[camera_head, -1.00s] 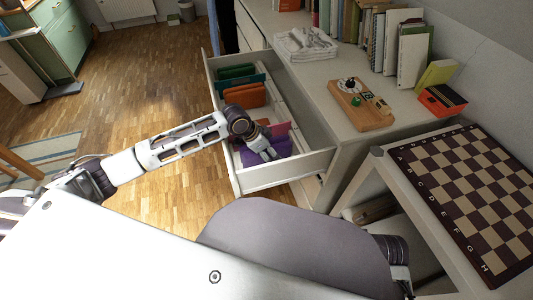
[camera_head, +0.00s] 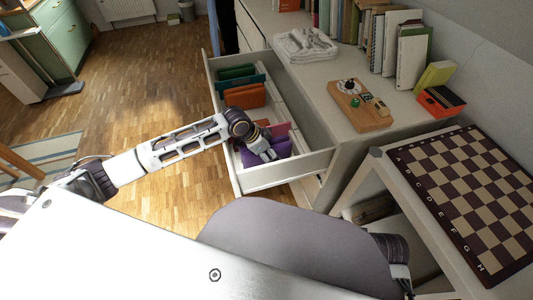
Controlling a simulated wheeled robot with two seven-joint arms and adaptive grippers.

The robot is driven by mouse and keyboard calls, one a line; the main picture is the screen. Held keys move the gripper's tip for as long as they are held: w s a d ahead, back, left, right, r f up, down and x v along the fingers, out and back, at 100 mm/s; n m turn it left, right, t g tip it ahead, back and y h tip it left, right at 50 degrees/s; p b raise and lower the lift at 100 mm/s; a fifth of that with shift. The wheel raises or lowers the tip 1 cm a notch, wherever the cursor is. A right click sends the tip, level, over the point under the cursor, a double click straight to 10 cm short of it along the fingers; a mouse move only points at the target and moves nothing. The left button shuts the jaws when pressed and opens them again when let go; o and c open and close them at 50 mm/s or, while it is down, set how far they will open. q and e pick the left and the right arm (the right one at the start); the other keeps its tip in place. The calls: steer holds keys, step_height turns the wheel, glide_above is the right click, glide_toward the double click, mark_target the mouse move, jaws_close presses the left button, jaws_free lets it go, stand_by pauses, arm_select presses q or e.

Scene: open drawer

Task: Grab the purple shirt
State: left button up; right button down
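The purple shirt (camera_head: 252,159) lies folded at the near end of the open drawer (camera_head: 284,174), partly hidden by my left gripper. My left arm reaches in from the left, and my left gripper (camera_head: 269,155) points down into the drawer at the purple shirt. Its fingers are small and partly hidden among the cloth, so I cannot tell whether they are open or shut on it. Purple cloth shows on both sides of the gripper. My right gripper is not clearly in view; only part of my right arm shows at the bottom right.
Orange (camera_head: 245,96) and green (camera_head: 236,72) folded clothes stand farther back in the drawer. The dresser top holds a folded white cloth (camera_head: 306,44), a wooden game board (camera_head: 360,105) and books. A chessboard (camera_head: 470,195) lies on a table at right.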

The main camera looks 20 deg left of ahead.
mark_target(277, 142)
steer(key=shift+r, duration=0.1)
stand_by(0.3)
arm_select(q)
steer(key=c, duration=1)
steer(key=shift+c, duration=0.2)
arm_select(e)
steer(key=shift+f, duration=0.2)
